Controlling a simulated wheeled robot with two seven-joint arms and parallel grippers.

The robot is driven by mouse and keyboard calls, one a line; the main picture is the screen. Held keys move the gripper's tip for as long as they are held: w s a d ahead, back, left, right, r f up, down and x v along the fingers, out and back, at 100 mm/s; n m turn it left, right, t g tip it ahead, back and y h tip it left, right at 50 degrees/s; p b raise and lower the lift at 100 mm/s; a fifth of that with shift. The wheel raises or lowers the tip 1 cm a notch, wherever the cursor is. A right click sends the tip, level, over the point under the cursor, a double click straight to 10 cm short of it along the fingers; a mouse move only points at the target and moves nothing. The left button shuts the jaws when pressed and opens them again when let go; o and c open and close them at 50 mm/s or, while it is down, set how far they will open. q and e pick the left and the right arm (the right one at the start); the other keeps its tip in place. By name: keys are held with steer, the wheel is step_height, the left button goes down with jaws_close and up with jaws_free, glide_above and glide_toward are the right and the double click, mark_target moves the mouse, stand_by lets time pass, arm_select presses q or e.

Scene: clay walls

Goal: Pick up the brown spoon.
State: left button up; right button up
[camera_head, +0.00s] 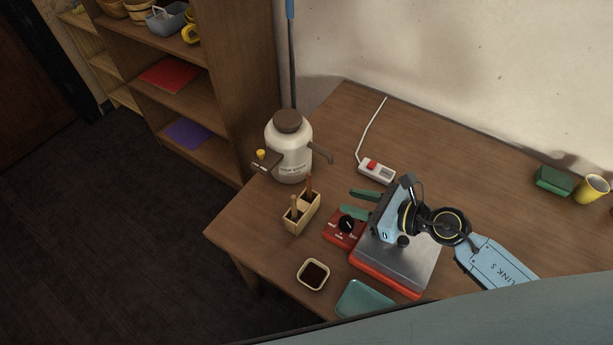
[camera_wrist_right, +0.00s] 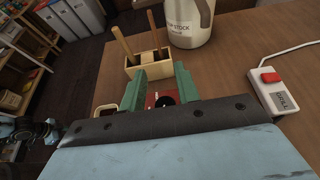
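A small pale wooden holder (camera_head: 290,222) stands on the table left of centre, and it also shows in the right wrist view (camera_wrist_right: 134,71). Two thin handles stick up from it: a darker brown one (camera_head: 309,186), also in the wrist view (camera_wrist_right: 152,28), and a lighter tan one (camera_head: 293,206), also there (camera_wrist_right: 122,43). The brown one looks like the brown spoon; its lower end is hidden in the holder. My right gripper (camera_head: 347,201), with green fingers, is open and empty, to the right of the holder and apart from it. My left gripper is not in view.
A cream stock urn (camera_head: 291,160) stands behind the holder. A hot plate with a red base (camera_head: 385,282) lies under my right arm. A small sauce dish (camera_head: 313,274), teal tray (camera_head: 364,300) and corded switch (camera_head: 376,171) are nearby. Table left of the holder is bare.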

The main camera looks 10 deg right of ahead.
mark_target(309, 200)
steer(key=x, duration=0.8)
steer(key=r+b+x, duration=0.1)
steer(key=x, duration=0.3)
steer(key=shift+w+a+f, duration=0.2)
steer(key=shift+w+a, duration=0.05)
steer(key=shift+a, duration=0.2)
jaws_close()
